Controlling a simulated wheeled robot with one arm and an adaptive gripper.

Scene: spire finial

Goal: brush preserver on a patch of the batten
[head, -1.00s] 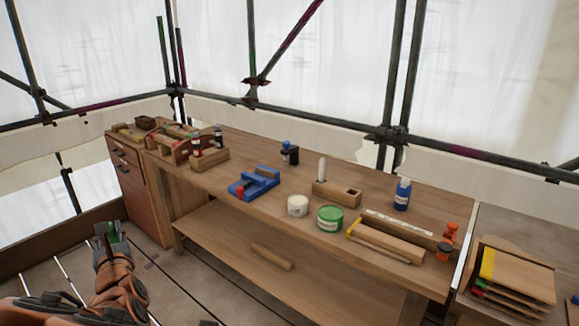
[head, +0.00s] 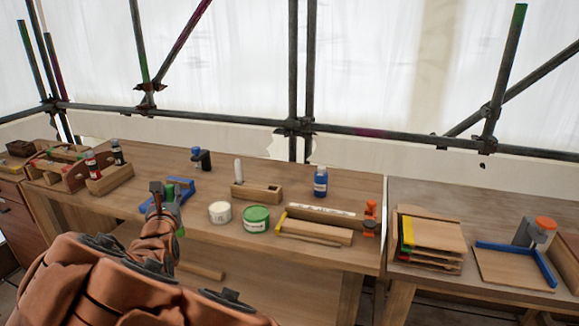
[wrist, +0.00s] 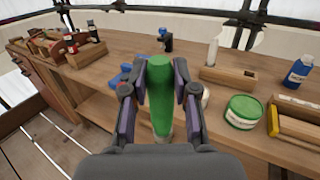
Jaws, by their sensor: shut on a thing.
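My gripper (head: 170,190) is shut on a green-handled tool (wrist: 161,95), held between both fingers in the wrist view. It looks like the brush, but I see no bristles. The batten seems to be the wooden piece with a yellow end (head: 318,232), lying on the bench at right of centre; a strip with white marks lies behind it. A tin with a green lid (head: 256,216) and a white pot (head: 220,212) stand left of it. Which holds preserver I cannot tell. My gripper is left of both containers, apart from the batten.
A blue bottle (head: 320,182) stands behind the batten, with orange-topped clamps (head: 370,215) at its right. A wooden block with a white stick (head: 257,192) stands behind the tins. A blue fixture (head: 158,204) is partly hidden by my gripper. Stacked boards (head: 430,242) lie on the right bench.

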